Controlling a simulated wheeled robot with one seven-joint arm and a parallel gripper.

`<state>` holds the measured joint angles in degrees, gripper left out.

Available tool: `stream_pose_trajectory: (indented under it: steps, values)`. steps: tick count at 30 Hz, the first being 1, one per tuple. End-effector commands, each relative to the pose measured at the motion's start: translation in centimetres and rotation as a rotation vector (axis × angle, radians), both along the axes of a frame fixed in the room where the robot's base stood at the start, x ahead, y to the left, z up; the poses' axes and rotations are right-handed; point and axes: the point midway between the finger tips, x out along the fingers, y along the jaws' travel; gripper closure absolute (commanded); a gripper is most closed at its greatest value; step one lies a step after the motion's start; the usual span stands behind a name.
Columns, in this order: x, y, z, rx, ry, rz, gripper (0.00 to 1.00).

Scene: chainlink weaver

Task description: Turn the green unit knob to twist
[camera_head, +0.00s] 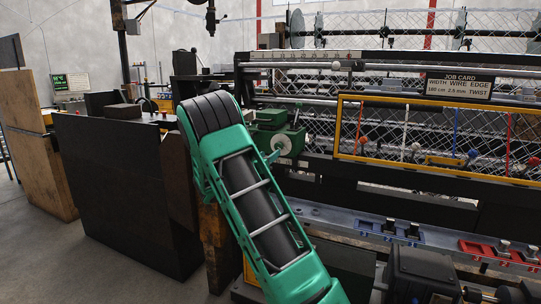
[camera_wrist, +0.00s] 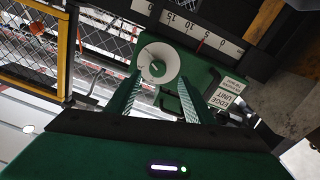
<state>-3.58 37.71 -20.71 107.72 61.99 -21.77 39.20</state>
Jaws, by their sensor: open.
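The green edge unit (camera_head: 268,117) stands left of the weaving frame in the head view, with a pale round dial (camera_head: 284,142) on its front. In the wrist view a white round dial (camera_wrist: 147,50) with a green centre shows on the green unit (camera_wrist: 203,77), just beyond my fingertips. My gripper (camera_wrist: 160,78) is open and empty, one finger on each side of the dial's lower part in the picture. I cannot tell whether they touch it. The knob's setting is not legible. In the head view my gripper is not distinguishable, and my green arm hides part of the area.
An "EDGE UNIT" label (camera_wrist: 222,99) is right of my fingers. A numbered scale (camera_wrist: 190,27) runs above the dial. A job card (camera_head: 459,86) reads "TWIST" under edge. A yellow frame (camera_head: 340,128) stands right of the unit. Dark panels (camera_head: 120,190) stand at left.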

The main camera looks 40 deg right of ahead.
Motion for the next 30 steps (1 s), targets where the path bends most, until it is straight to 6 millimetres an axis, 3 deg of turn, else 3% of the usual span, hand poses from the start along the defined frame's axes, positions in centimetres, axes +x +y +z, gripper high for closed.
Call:
stream_pose_trajectory:
  steps: [3, 9, 30]
  values:
    - [-0.6, 1.7, -0.1, 0.001, 0.001, 0.001, 0.52]
    - [-1.2, 3.1, -0.2, 0.001, 0.0, 0.0, 0.52]
    - [-1.9, 3.0, -0.2, 0.02, 0.003, -0.013, 0.52]
